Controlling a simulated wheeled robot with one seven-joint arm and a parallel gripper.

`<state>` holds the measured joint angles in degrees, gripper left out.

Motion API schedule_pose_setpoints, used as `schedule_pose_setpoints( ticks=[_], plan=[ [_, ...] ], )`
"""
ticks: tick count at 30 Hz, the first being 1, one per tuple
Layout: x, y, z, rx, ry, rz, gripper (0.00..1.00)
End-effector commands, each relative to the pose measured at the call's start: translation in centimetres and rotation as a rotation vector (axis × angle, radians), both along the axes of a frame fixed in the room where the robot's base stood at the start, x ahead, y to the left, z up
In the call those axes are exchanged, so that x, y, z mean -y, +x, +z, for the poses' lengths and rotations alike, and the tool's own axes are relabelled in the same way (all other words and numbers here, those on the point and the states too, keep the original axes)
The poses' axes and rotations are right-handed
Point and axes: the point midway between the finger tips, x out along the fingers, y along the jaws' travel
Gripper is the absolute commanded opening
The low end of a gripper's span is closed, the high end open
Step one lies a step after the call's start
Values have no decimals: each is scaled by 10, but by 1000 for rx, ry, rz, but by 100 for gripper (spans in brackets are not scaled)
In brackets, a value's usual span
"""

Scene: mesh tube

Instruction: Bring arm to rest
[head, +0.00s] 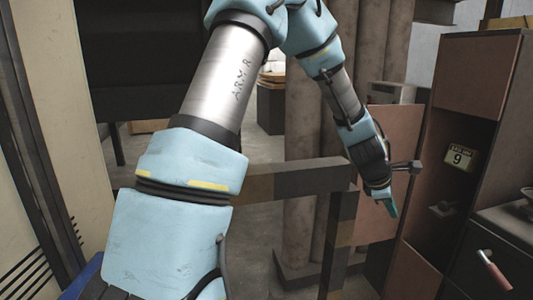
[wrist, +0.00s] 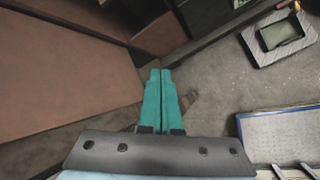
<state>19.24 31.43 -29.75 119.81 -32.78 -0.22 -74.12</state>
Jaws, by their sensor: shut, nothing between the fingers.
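My arm reaches up and across the head view, then bends down to the right. My gripper (head: 391,207) hangs with its teal fingers pointing down, in front of the brown cabinet panels. In the wrist view the two teal fingers of my gripper (wrist: 160,75) lie side by side, shut, with nothing between them. They are above a grey floor and touch nothing that I can see.
A brown cabinet (head: 477,80) with an open shelf and a yellow "9" sign (head: 460,158) stands at the right. A dark beam (head: 290,181) crosses behind my arm.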

Motion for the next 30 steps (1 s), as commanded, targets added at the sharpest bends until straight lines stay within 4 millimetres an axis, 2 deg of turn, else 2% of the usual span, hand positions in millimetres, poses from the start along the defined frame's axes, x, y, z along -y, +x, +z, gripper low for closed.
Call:
schedule_pose_setpoints(
  ticks=[1,2,5,6,8,9,12,16,18,21,24,30],
  plan=[
    [-24,6,4,48,49,-55,0],
    [-39,8,6,76,83,-94,0],
    [-100,14,11,173,215,-258,0],
    [-128,15,14,208,276,-332,0],
    [-172,12,19,252,368,-452,0],
    [-201,8,23,272,425,-530,0],
    [-269,-9,31,298,549,-726,0],
    [-338,-38,40,295,653,-943,0],
    [-363,-53,43,288,681,-1032,0],
    [-385,-68,46,279,702,-1119,0],
    [-394,-76,46,273,708,-1159,0],
    [-394,-76,46,274,709,-1167,0]
  ],
)
